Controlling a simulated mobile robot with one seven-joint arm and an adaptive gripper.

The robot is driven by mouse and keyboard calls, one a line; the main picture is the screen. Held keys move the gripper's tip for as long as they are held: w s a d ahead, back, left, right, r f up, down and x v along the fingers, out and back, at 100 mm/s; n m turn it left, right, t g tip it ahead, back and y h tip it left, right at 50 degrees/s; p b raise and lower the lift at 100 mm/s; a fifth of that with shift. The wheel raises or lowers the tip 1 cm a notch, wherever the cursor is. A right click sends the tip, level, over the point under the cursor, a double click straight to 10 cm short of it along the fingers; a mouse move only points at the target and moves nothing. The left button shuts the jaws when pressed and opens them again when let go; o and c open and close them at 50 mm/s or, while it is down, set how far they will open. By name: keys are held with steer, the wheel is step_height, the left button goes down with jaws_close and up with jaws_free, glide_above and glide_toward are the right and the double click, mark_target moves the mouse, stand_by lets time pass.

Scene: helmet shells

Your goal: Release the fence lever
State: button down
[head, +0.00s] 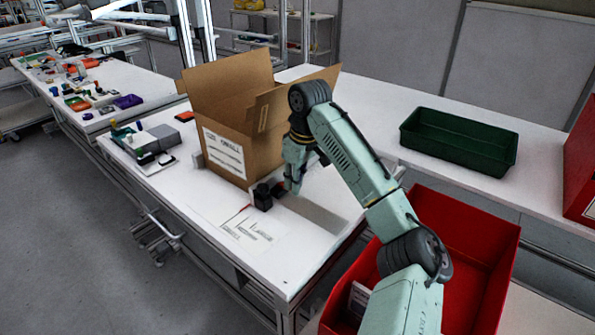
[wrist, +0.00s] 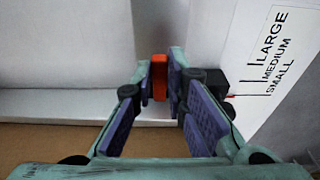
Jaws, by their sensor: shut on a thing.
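The red-orange fence lever (wrist: 159,77) stands between my fingertips in the wrist view. My gripper (wrist: 160,85) is shut on it, one finger pad on each side. A black block (wrist: 210,84) with a small red pointer is just right of the fingers, beside a printed scale (wrist: 280,52) reading LARGE, MEDIUM, SMALL. In the head view my gripper (head: 292,188) points down at the table, right of the black block (head: 263,197). The lever is hidden there by the gripper.
An open cardboard box (head: 228,125) stands on the white table (head: 225,208) close behind my gripper. A red bin (head: 470,235) is at right front, and a green tray (head: 458,142) lies on the bench behind. The table's front left is clear.

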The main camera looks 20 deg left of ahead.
steer(key=shift+a+r+h+p, duration=0.3)
steer(key=shift+r+h+p, duration=0.3)
steer(key=shift+p, duration=0.2)
steer(key=shift+w+f+g+h, duration=0.1)
steer(key=shift+f+g+h, duration=0.1)
steer(key=shift+g+h, duration=0.1)
steer(key=c, duration=1.6)
jaws_free()
step_height(320, 180, up, 12)
